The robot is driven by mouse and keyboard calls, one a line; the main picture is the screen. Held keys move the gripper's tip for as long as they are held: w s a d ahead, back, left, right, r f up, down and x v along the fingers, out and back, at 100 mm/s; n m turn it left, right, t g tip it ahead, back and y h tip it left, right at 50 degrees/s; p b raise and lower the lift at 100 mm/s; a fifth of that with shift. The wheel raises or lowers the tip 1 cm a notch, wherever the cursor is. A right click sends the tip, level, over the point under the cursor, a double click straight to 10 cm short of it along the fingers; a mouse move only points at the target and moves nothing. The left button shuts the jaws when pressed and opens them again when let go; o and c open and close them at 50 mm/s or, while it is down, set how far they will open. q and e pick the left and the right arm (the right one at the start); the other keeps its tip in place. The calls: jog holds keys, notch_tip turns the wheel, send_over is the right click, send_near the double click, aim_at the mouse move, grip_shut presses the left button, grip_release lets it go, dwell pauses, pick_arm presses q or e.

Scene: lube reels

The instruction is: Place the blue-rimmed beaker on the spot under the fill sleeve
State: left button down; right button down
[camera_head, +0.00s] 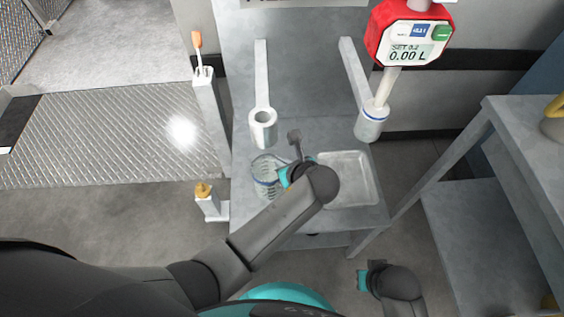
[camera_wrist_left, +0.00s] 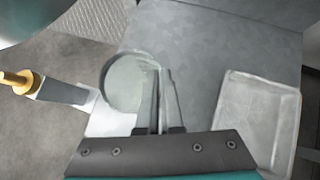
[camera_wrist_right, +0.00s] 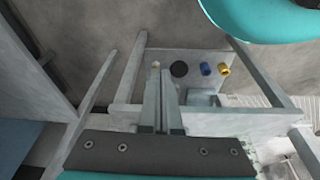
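The clear blue-rimmed beaker (camera_head: 262,178) is at the left part of the grey bench, below and nearer than the pale fill sleeve (camera_head: 263,130). My left gripper (camera_head: 288,174) is at the beaker's right side. In the left wrist view the round beaker (camera_wrist_left: 124,84) shows from above, with the fingers (camera_wrist_left: 159,98) close together on its right wall. Whether the beaker touches the bench is unclear. My right gripper (camera_head: 364,280) is low, right of the bench; its fingers (camera_wrist_right: 161,98) look shut and empty. The spot under the sleeve is not distinguishable.
A shallow tray (camera_head: 348,180) lies right of the beaker. A second, blue-ringed sleeve (camera_head: 370,126) sits below a red meter (camera_head: 408,36) reading 0.00 L. An orange-handled lever (camera_head: 198,45) and a brass-topped post (camera_head: 204,190) stand left. A grey table (camera_head: 520,125) stands right.

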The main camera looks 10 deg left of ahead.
pick_arm(q)
jog(key=c, duration=1.1)
grip_release()
pick_arm(e)
jog(key=shift+f, duration=0.1)
